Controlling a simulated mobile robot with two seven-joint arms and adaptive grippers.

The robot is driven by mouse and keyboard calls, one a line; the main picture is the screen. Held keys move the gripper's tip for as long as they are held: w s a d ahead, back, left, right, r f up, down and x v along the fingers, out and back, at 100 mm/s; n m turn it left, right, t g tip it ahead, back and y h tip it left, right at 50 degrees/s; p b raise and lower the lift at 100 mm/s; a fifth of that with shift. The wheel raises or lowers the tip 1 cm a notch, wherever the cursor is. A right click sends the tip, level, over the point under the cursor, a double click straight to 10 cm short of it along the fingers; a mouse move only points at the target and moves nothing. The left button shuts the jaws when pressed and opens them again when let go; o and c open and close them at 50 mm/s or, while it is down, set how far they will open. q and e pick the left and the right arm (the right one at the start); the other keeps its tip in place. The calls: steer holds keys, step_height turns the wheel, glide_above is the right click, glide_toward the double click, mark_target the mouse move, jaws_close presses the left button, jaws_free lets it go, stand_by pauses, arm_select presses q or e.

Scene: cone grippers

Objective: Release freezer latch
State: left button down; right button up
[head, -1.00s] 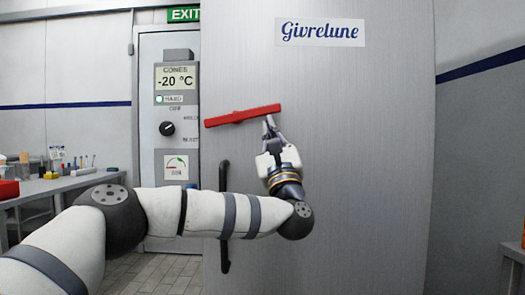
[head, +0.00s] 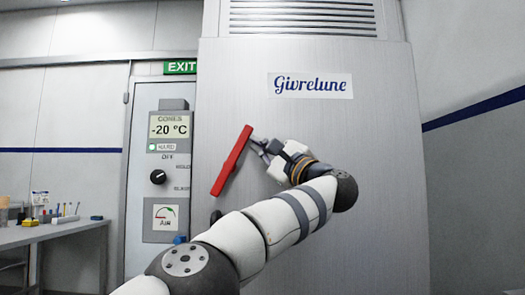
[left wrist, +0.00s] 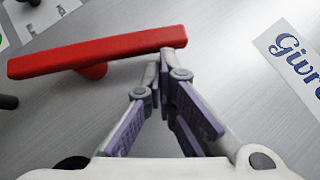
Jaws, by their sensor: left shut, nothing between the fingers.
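The red latch bar (head: 231,162) is on the grey freezer door (head: 370,200). It stands steeply tilted, upper end to the right. In the left wrist view the bar (left wrist: 95,53) crosses the upper left, with a short red pivot stub under it. My left gripper (head: 256,143) is shut and empty. Its fingertips are at the right side of the bar, close to the upper end. In the left wrist view the fingertips (left wrist: 166,62) appear to touch the bar's edge near that end. My right gripper is out of view.
The dark door handle (head: 215,216) is mostly hidden behind my left arm. A control panel (head: 168,170) with a dial and a -20 °C display is at the left. A table (head: 60,232) with small items stands at the far left. The door looks closed.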

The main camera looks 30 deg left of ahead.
arm_select(q)
steer(key=shift+s+a+r+p, duration=0.3)
steer(key=shift+a+r+p, duration=0.15)
steer(key=shift+r, duration=0.3)
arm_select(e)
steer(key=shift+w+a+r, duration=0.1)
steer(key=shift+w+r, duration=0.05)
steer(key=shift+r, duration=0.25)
arm_select(q)
steer(key=shift+a+r, duration=0.1)
steer(key=shift+a, duration=0.05)
